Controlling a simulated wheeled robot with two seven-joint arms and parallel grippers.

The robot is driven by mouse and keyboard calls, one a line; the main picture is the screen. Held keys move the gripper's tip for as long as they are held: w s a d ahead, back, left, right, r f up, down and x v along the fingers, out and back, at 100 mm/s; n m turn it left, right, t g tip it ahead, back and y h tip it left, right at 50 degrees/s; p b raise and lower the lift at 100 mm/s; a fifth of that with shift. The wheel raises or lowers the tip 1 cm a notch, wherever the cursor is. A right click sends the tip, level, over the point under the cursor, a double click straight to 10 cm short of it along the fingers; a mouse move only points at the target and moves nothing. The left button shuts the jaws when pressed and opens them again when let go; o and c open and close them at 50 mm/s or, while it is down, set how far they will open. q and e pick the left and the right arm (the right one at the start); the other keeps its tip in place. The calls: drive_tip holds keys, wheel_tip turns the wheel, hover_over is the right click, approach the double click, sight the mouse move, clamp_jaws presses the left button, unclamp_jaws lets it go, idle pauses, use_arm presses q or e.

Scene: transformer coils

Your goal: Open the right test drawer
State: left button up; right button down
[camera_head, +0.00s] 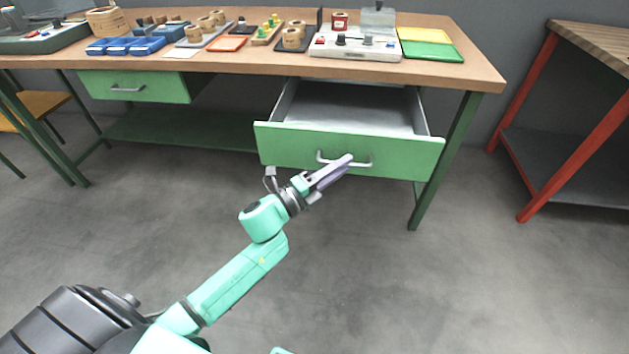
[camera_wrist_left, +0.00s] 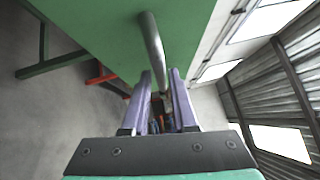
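The right test drawer (camera_head: 350,150) has a green front and a grey inside, and it stands pulled well out from under the bench top. Its curved metal handle (camera_head: 361,164) is on the middle of the front. The green drawer front (camera_wrist_left: 110,25) lies just beyond the fingers. My right gripper is not in view.
The bench top (camera_head: 250,66) carries coils, trays and a test unit (camera_head: 355,44). A closed left drawer (camera_head: 135,86) is at the left. A red-legged table (camera_head: 577,145) stands to the right. The floor before the drawers is clear.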

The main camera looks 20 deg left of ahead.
use_arm(q)
drive_tip(key=v, duration=1.3)
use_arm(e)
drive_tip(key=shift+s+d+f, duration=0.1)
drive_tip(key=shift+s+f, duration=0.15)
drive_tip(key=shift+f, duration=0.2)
